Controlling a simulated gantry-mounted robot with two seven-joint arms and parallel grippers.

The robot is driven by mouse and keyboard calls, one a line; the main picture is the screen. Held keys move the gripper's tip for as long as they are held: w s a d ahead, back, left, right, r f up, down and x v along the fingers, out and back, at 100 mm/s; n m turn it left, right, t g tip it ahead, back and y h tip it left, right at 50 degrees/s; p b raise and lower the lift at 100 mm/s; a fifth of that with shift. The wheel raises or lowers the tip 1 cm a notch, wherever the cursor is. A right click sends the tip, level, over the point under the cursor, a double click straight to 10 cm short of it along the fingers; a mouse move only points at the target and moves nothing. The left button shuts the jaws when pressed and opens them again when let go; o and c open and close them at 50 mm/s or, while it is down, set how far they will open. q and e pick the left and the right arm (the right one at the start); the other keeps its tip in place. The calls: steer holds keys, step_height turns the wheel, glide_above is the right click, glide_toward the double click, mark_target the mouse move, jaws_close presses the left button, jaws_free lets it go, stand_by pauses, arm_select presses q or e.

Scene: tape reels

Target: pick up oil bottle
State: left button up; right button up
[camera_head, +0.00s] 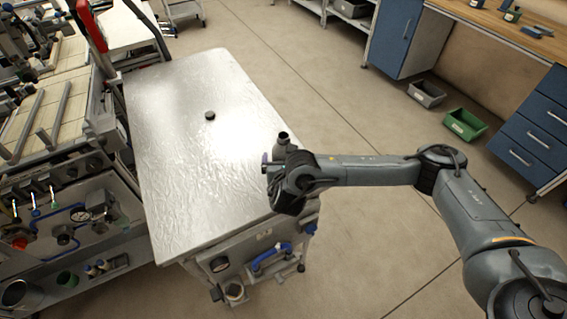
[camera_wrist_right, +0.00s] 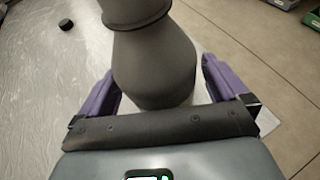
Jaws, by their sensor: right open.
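The oil bottle (camera_wrist_right: 152,62) is a dark grey, round-bodied bottle with a narrower neck. It stands between the two purple fingers of my right gripper (camera_wrist_right: 158,92) in the right wrist view, with a gap visible on the left side. The fingers are open around it. In the head view the bottle's top (camera_head: 283,138) shows at the right edge of the metal table (camera_head: 190,170), just beyond my right gripper (camera_head: 268,160). The wrist hides most of the bottle there. My left gripper is not in view.
A small dark round cap-like object (camera_head: 210,115) lies on the table; most of the tabletop is bare. A machine (camera_head: 60,200) stands along the table's left side. Grey (camera_head: 426,93) and green (camera_head: 464,124) bins sit on the floor by the blue cabinets (camera_head: 525,135).

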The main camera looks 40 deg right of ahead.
steer(key=shift+w+d, duration=0.1)
steer(key=c, duration=1.2)
steer(key=shift+c, duration=0.5)
steer(key=shift+r, duration=0.1)
